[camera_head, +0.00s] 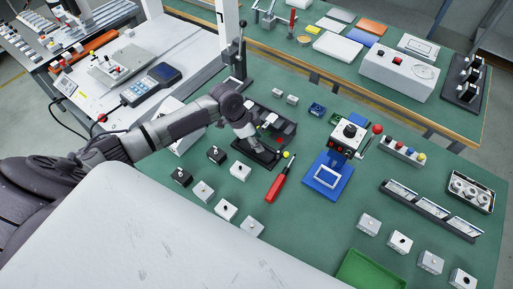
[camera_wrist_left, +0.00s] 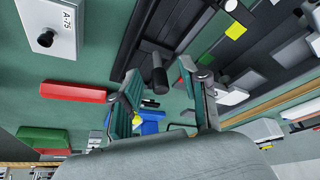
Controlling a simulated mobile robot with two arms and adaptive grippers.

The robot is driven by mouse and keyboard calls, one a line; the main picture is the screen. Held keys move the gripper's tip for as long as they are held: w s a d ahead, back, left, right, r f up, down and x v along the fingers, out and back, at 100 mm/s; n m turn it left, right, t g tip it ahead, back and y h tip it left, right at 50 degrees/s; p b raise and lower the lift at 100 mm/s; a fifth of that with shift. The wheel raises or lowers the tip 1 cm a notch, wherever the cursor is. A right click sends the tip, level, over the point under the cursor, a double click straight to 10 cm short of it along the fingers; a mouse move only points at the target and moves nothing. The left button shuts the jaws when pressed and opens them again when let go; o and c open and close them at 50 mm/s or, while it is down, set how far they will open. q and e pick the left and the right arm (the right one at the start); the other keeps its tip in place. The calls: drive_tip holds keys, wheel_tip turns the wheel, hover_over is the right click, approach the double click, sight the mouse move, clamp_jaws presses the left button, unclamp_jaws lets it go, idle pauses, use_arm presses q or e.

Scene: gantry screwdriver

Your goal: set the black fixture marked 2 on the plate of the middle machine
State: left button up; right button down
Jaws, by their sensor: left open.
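Two small black fixtures with light tops, one (camera_head: 181,177) in front and one (camera_head: 216,155) behind it, stand on the green table left of my left arm's end in the head view. I cannot read a 2 on either. A dark machine (camera_head: 283,127) with a black base plate (camera_head: 243,149) stands beyond them. My left gripper (camera_head: 259,146) is low over that plate. In the left wrist view the left gripper (camera_wrist_left: 160,98) is open, its fingers apart, with a black cylinder (camera_wrist_left: 158,75) just beyond them. I cannot tell whether they touch it. My right gripper is out of view.
A red-handled screwdriver (camera_head: 275,185) lies close to the right of the plate. A machine with a blue plate (camera_head: 318,187) stands farther right. Several white blocks (camera_head: 203,191) stand in front. A green tray (camera_head: 370,270) is at the front edge.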

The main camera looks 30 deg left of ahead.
use_arm(q)
clamp_jaws()
drive_tip(key=shift+w+r, duration=0.1)
idle(0.5)
drive_tip(key=shift+r, duration=0.2)
wheel_tip(320, 180, up, 10)
drive_tip(key=shift+f+b, duration=0.2)
drive_tip(key=shift+b, duration=0.2)
drive_tip(key=s+d+r+n+t+y, duration=0.1)
drive_tip(key=s+d+r+n+y, duration=0.2)
drive_tip(key=s+d+r+n, duration=0.3)
drive_tip(key=shift+s+d+r+n+t+y, duration=0.15)
drive_tip(key=shift+r+n+t+y, duration=0.2)
drive_tip(key=shift+r+n, duration=2.35)
drive_tip(key=shift+r+m, duration=0.35)
drive_tip(key=shift+m, duration=0.05)
